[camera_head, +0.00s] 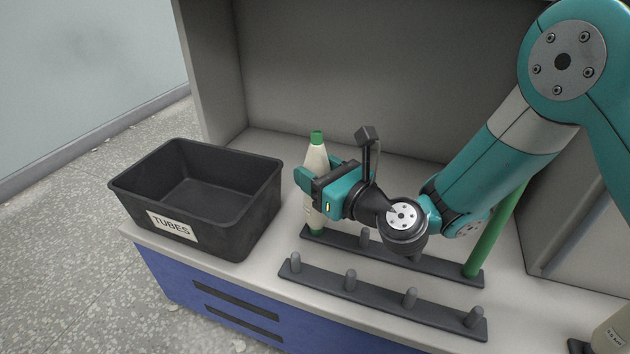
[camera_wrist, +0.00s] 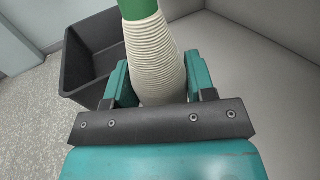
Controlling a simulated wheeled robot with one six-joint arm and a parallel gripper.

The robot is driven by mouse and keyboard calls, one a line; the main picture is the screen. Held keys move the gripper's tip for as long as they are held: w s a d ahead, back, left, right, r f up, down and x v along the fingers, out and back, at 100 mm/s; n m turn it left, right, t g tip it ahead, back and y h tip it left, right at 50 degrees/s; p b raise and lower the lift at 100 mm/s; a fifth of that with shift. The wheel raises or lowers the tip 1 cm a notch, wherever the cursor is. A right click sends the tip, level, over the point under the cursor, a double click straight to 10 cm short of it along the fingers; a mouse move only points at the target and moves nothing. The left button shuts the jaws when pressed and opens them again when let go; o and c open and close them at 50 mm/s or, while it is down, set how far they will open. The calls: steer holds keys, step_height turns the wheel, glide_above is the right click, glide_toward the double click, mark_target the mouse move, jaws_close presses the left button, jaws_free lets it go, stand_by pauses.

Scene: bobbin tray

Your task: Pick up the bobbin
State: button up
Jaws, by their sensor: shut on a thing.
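The bobbin (camera_head: 316,160) is a tapered, cream-wound cone with a green top and a green lower end. It stands upright at the left end of the rear dark peg rail (camera_head: 390,254). My gripper (camera_head: 311,188) is shut around its middle, coming from the right. In the wrist view the bobbin (camera_wrist: 153,55) sits between the two teal fingers of my gripper (camera_wrist: 155,85), its ribbed winding and green end showing. I cannot tell whether its lower end is still on the rail or just clear of it.
A black bin labelled TUBES (camera_head: 192,240) stands empty at the left of the counter. A front peg rail (camera_head: 380,301) has several bare pegs. A green tube (camera_head: 492,240) stands at the rear rail's right end.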

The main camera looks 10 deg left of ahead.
step_height(320, 180, up, 20)
steer(key=p, duration=1.4)
steer(key=shift+s+a, duration=0.1)
